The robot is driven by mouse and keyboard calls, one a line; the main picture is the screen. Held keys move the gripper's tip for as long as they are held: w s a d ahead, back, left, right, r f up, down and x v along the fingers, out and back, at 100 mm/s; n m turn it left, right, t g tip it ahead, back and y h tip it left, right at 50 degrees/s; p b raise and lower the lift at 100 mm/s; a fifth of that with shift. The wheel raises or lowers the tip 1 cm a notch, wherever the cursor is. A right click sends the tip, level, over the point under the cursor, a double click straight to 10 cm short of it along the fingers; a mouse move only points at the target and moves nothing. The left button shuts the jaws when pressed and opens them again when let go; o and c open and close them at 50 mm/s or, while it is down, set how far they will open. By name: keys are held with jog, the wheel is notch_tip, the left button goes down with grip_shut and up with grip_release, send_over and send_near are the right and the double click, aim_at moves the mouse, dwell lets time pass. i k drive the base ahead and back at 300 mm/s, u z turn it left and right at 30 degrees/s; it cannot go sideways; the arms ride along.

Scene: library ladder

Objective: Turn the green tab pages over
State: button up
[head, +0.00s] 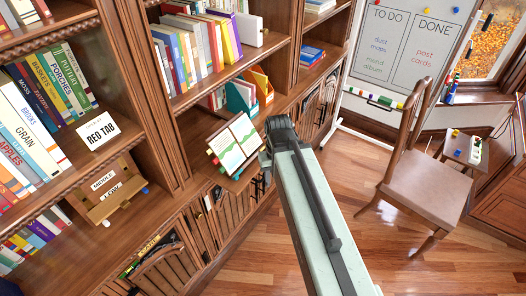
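An open book (236,144) with printed pages rests tilted on a stand on the ledge of the bookcase. Small coloured tabs (213,157), among them green and red, stick out at its left edge. Another small coloured tab shows at its lower edge. My gripper (266,160) is at the book's right edge, at the far end of my pale green arm. The fingers are mostly hidden by the arm, so I cannot tell their opening or whether they touch a page.
Bookshelves full of books stand on the left, with a "RED TAB" card (101,134) and a wooden box marked "MIDDLE" and "LOW" (112,190). Teal and orange folders (250,90) stand behind the book. A wooden chair (424,185) and whiteboard (408,45) are right. The floor between is clear.

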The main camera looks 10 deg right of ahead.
aim_at(225, 146)
jog(key=u, duration=1.35)
jog(key=k, duration=0.8)
jog(key=u, duration=0.7)
jog(key=i, duration=1)
